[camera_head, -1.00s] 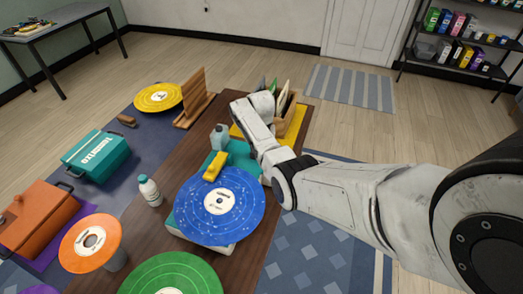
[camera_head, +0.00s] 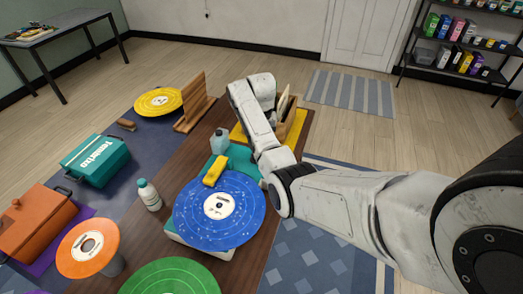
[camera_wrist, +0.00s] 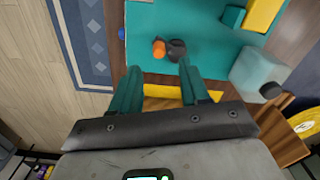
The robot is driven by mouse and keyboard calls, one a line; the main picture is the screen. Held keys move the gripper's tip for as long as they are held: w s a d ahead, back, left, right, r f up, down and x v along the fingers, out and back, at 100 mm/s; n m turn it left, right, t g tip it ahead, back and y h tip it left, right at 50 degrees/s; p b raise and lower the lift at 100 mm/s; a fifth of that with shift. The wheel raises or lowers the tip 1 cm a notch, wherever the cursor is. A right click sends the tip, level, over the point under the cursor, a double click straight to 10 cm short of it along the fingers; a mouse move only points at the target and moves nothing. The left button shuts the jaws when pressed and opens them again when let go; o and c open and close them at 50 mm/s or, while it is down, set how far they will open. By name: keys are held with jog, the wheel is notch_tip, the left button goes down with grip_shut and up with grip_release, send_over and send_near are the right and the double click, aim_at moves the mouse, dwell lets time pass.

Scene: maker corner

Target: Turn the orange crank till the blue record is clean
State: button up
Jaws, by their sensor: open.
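The blue record (camera_head: 243,224) lies on a pale-sided, teal-topped machine on the wooden table, with white specks on its face. A yellow block (camera_head: 215,170) sits at the record's far edge. In the wrist view, the orange crank knob (camera_wrist: 158,48) shows beside a dark round part (camera_wrist: 177,50) over the teal base. My gripper (camera_wrist: 160,68) is open and empty. Its two teal fingers point toward the knob, which appears just beyond and between the tips, apart from them. In the head view my arm hides the crank and the fingers.
A white bottle (camera_head: 149,194), an orange record (camera_head: 88,248) and a green record (camera_head: 170,277) are at the left and front. A grey-blue bottle (camera_head: 220,142) stands behind the machine. A wooden rack (camera_head: 195,103) and a wooden crate (camera_head: 291,122) stand at the far end.

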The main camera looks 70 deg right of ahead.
jog(key=shift+r, duration=1.75)
